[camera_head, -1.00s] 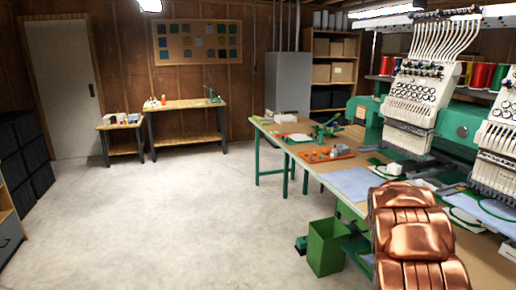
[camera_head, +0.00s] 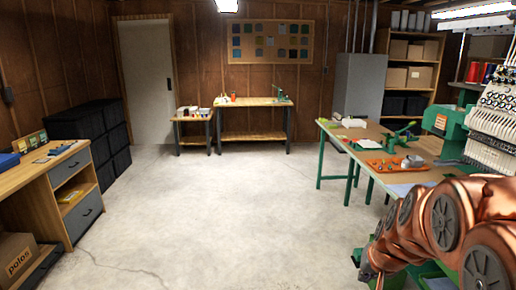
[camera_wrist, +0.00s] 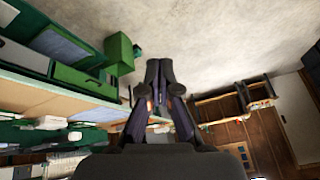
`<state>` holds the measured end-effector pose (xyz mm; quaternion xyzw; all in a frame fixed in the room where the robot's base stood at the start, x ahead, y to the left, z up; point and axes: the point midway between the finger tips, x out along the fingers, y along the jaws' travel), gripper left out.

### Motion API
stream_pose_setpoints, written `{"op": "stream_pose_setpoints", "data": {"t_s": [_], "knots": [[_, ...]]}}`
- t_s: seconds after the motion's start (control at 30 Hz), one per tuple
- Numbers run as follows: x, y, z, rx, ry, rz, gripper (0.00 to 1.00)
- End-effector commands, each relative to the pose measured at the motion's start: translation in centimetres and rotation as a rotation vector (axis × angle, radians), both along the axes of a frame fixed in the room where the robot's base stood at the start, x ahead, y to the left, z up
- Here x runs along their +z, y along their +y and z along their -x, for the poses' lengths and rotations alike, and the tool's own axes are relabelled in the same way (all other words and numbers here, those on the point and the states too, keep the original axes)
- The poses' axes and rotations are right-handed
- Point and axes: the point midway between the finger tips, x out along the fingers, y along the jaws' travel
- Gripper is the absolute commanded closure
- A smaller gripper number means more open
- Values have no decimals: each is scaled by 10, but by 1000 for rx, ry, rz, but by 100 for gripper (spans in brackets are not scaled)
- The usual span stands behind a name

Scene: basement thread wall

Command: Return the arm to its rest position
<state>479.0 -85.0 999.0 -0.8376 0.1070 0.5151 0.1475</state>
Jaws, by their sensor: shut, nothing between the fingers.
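My gripper (camera_wrist: 158,75) shows in the wrist view, its dark fingers together and empty, with bare concrete floor beyond the tips. In the head view my copper-coloured arm is folded at the lower right, in front of the green embroidery machine (camera_head: 448,120) and part of its long table (camera_head: 345,133). The gripper itself cannot be made out in the head view. In the wrist view a green bin (camera_wrist: 118,55) is left of the fingers, apart from them.
The concrete floor (camera_head: 210,200) in the middle is clear. A wooden bench with grey drawers (camera_head: 88,212) stands at left, with black crates (camera_head: 100,135) behind it. A small workbench (camera_head: 255,102) is at the back wall. A door (camera_head: 147,80) is beside it.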

Motion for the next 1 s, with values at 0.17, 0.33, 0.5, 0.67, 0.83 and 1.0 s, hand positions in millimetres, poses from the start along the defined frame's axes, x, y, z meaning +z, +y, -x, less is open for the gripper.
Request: {"op": "stream_pose_setpoints", "data": {"t_s": [0.17,0.33,0.5,0.67,0.83,1.0], "knots": [[-2,54,81,140,175,-31,100],[-5,82,168,253,357,-29,100],[-6,89,242,332,514,-2,100],[-5,87,279,365,599,22,100],[-5,85,289,372,621,31,100],[-5,85,289,372,621,31,100]]}}
